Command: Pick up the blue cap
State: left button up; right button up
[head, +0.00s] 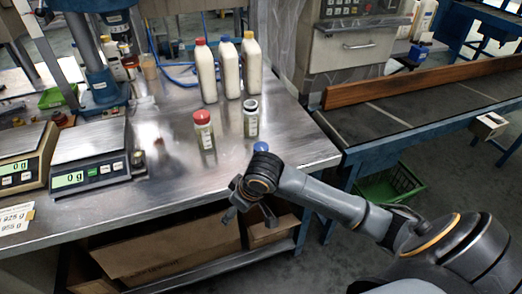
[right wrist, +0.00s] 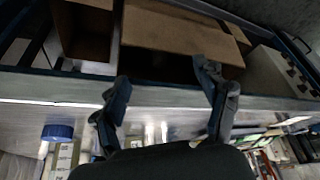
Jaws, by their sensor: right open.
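A blue cap (head: 261,147) shows just above my right wrist in the head view, on the metal table near its front right. In the right wrist view the blue cap (right wrist: 57,132) is at the lower left, outside the fingers. My right gripper (head: 250,213) is open and empty at the table's front edge, nearer to me than the cap. Its two spread fingers (right wrist: 163,80) show in the right wrist view, with only the table edge and the shelf below between them. My left gripper is not in view.
An open jar (head: 251,120) and a red-capped jar (head: 204,132) stand behind the cap on the table (head: 175,185). Three tall bottles (head: 227,70) stand farther back. Scales (head: 90,160) are on the left. Cardboard boxes (head: 170,245) sit under the table.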

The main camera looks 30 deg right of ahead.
jog(key=shift+m+h, duration=0.6)
jog(key=shift+m, duration=0.3)
jog(key=w+d+r, duration=0.2)
jog(key=d, duration=0.1)
jog(key=w+d+r, duration=0.2)
jog(key=r, duration=0.1)
jog(key=w+d+r, duration=0.2)
jog(key=d, duration=0.1)
jog(key=shift+w+d+r, duration=0.3)
jog(key=shift+w+d, duration=0.05)
jog(key=shift+w, duration=0.05)
jog(key=w+d+r+m, duration=0.3)
jog(key=d+r, duration=0.5)
send_over(260, 146)
jog(key=s, duration=0.2)
jog(key=shift+h, duration=0.3)
notch_tip(260, 146, down, 8)
jog(key=shift+s+a+f, duration=0.1)
jog(key=shift+a, duration=0.05)
jog(key=x, duration=0.5)
jog(key=shift+d, duration=0.2)
jog(key=c, duration=0.8)
